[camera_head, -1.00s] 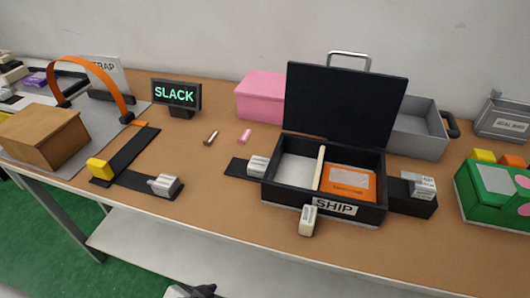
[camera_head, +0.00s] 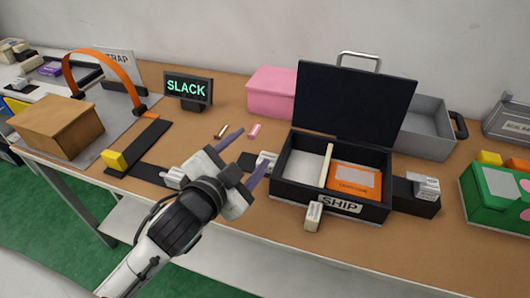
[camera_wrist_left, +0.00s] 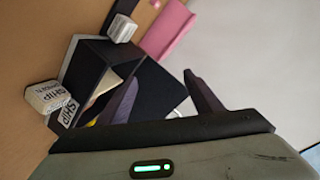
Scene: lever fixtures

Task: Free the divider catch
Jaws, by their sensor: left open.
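A black box (camera_head: 290,203) labelled SHIP stands with its lid (camera_head: 355,100) raised; a cream divider (camera_head: 327,165) splits its inside. Pale lever blocks sit at its left side (camera_head: 267,162), front (camera_head: 314,216) and right side (camera_head: 427,188). I cannot tell which is the divider catch. My left gripper (camera_head: 251,150) is open and empty, its fingers pointing towards the left block and partly in front of it. In the left wrist view the box (camera_wrist_left: 88,62) appears beyond the fingers, with a pale block (camera_wrist_left: 122,28) above. My right gripper is out of view.
An orange packet (camera_head: 355,180) lies in the box's right compartment. A SLACK sign (camera_head: 188,88), a pink box (camera_head: 272,92) and small sticks (camera_head: 254,130) are behind my gripper. A cardboard box (camera_head: 58,128) with an orange strap is left; a green box (camera_head: 490,205) is right.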

